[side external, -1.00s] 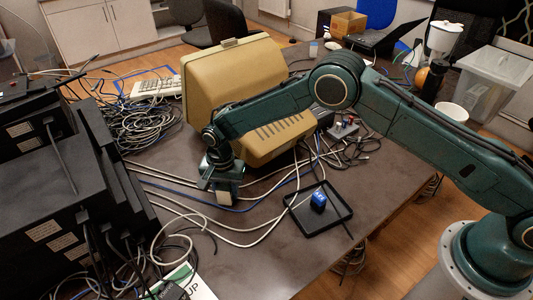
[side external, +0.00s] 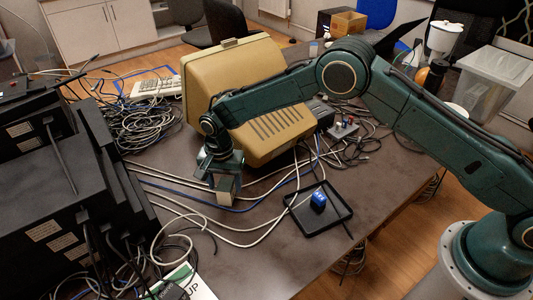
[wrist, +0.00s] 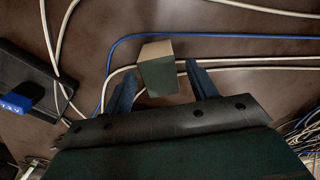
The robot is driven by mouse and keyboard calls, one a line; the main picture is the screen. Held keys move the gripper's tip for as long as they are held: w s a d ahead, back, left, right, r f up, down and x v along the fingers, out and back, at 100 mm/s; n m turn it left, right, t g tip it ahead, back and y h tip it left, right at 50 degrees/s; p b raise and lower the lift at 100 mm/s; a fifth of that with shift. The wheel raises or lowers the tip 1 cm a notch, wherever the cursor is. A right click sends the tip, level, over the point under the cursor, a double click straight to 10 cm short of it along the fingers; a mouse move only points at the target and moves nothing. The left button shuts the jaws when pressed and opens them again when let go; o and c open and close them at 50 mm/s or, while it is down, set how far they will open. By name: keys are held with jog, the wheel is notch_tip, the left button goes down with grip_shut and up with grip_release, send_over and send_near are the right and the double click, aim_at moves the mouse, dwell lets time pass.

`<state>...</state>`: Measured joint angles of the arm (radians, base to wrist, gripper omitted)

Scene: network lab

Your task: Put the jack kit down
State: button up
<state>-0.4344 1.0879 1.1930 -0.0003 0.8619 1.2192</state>
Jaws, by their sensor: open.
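A small box (side external: 226,190), which I take for the jack kit, has a beige top and a dark grey-green side. It stands upright on the brown table among loose cables, in front of the old beige monitor. In the wrist view the box (wrist: 158,68) sits between my two fingers with a gap on each side. My gripper (wrist: 160,80) is open around it and holds nothing. In the side view my gripper (side external: 225,170) is just above the box and partly hides its upper part.
A black tray (side external: 332,224) with a small blue block (side external: 318,201) lies to the right. White and blue cables (side external: 255,207) run across the table close to the box. The beige monitor (side external: 236,75) is behind, and black equipment (side external: 60,190) stands at left.

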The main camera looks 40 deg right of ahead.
notch_tip(320, 180, up, 9)
jog(key=shift+f, duration=0.1)
dwell(0.3)
dwell(0.5)
notch_tip(320, 180, up, 12)
jog(key=n+t, duration=0.1)
jog(key=n, duration=0.1)
send_over(226, 184)
jog(key=s+d, duration=0.3)
jog(key=d, duration=0.3)
jog(key=s+d+r+n+t, duration=0.2)
jog(key=s+d+r, duration=0.6)
jog(key=d+r, duration=0.15)
jog(key=s+d+r+n+t, duration=0.1)
jog(key=s+d, duration=0.3)
jog(key=s, duration=0.8)
jog(key=s+d+r+n+t, duration=0.1)
jog(key=s+d+n, duration=0.3)
jog(key=s, duration=0.9)
jog(key=shift+d+t, duration=0.3)
jog(key=shift+d, duration=0.3)
